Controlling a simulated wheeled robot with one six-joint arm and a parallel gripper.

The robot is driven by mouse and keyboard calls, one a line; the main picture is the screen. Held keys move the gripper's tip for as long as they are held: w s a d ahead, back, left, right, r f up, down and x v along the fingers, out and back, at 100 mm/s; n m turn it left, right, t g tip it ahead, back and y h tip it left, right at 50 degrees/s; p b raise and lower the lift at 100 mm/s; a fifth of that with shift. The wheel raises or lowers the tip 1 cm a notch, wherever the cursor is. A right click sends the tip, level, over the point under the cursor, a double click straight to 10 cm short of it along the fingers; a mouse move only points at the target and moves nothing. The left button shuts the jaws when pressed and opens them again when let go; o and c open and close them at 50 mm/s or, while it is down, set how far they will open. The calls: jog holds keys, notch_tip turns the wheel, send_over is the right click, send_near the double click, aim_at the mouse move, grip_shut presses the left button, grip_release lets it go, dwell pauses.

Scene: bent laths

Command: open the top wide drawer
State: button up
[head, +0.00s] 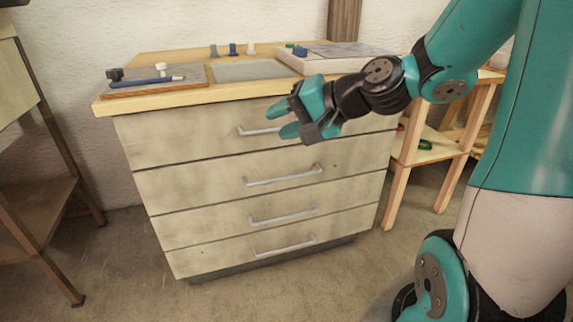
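The top wide drawer (185,134) is the uppermost front of a pale wooden cabinet, and its front looks flush with those below. Its silver bar handle (256,131) shows at the left end; the rest is hidden behind my gripper. My gripper (280,119) comes in from the right in front of this drawer, with its two teal fingers apart and pointing left. The fingers overlap the handle in the picture. I cannot tell whether they touch it or are in front of it. Nothing shows between the fingers.
Lower drawers with silver handles (284,175) look shut. The wooden worktop (195,99) holds a board with tools, a shallow basin, small pegs and a flat case (330,58). A wooden shelf (425,152) stands right, a dark-legged table left. Floor in front is clear.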

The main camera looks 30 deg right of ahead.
jog(key=w+d+f+m+t+h+b, duration=0.1)
jog(key=d+f+m+t+h+b, duration=0.3)
jog(key=d, duration=0.3)
jog(key=d+f+m+t+h+b, duration=0.1)
jog(key=d+f+m+b, duration=0.35)
jog(key=d, duration=0.25)
jog(key=shift+m, duration=0.25)
jog(key=p+x, duration=0.1)
jog(key=x, duration=0.5)
jog(key=d+p+x, duration=0.1)
jog(key=x, duration=0.4)
jog(key=p+x, duration=0.1)
jog(key=x, duration=0.5)
jog(key=shift+w+d+f+p, duration=0.1)
jog(key=shift+w+p, duration=0.3)
grip_shut()
